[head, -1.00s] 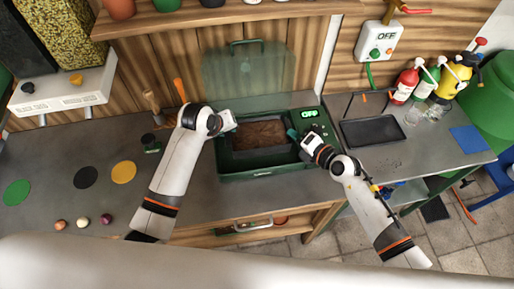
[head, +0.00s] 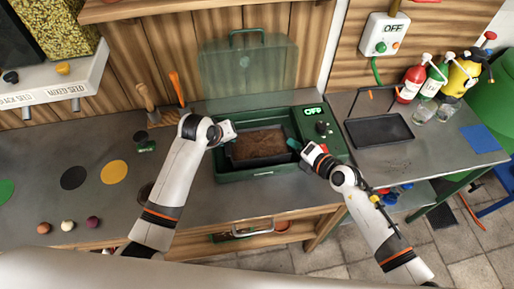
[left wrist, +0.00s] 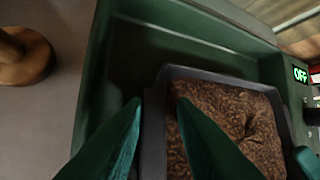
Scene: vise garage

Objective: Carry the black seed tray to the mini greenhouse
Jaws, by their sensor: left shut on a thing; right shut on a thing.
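The black seed tray (head: 262,163), filled with brown soil, is level inside the green base of the mini greenhouse (head: 262,174). Whether it rests on the base's floor I cannot tell. The greenhouse's clear green lid (head: 247,75) stands open behind. My left gripper (head: 229,138) is shut on the tray's left wall. In the left wrist view its green fingers (left wrist: 155,135) straddle the wall of the tray (left wrist: 222,78), inside the greenhouse's wall (left wrist: 205,22). My right gripper (head: 297,146) is shut on the tray's right side; its fingertips are partly hidden.
An OFF display and knob (head: 320,127) are on the greenhouse's right side. A second, empty black tray (head: 378,130) lies on the right bench by spray bottles (head: 411,82). Hand tools (head: 177,88) stand behind my left arm. Coloured discs (head: 114,172) and small bulbs (head: 68,225) lie left.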

